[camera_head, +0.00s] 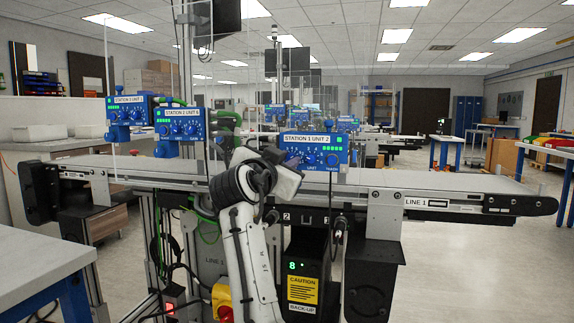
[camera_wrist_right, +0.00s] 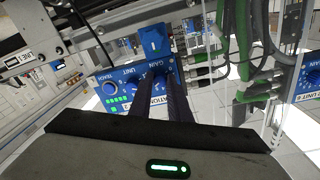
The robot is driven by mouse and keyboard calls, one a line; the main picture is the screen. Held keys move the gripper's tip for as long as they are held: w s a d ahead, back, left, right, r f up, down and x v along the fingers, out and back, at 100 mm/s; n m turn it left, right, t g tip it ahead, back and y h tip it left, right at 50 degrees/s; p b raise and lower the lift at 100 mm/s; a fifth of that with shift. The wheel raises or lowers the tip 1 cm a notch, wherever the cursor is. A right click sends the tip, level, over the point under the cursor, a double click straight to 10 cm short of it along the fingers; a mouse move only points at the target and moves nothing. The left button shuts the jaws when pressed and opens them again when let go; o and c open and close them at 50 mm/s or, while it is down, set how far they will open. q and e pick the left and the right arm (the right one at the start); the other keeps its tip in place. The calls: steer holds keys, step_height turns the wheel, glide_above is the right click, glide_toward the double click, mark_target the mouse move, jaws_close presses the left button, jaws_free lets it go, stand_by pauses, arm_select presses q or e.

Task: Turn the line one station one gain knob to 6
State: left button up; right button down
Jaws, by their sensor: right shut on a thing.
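In the right wrist view the box (camera_wrist_right: 121,91) appears upside down, with the GAIN label by my dark fingers (camera_wrist_right: 167,80). The fingers are shut on the gain knob, which they mostly cover; its pointer cannot be read. My left gripper is not in view.
Other blue boxes (camera_head: 180,117) (camera_head: 126,100) stand to the left along the line. The conveyor belt (camera_head: 385,180) runs across below. A black BACK-UP unit (camera_head: 302,262) with a green 8 sits under it. Green hoses (camera_wrist_right: 243,50) hang near the wrist.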

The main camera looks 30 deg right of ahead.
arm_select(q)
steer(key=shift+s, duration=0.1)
arm_select(e)
steer(key=shift+r+m, duration=0.15)
steer(key=shift+m, duration=0.15)
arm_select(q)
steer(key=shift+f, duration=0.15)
arm_select(e)
steer(key=c, duration=1.7)
jaws_free()
steer(key=shift+o, duration=0.2)
steer(key=shift+a, duration=0.1)
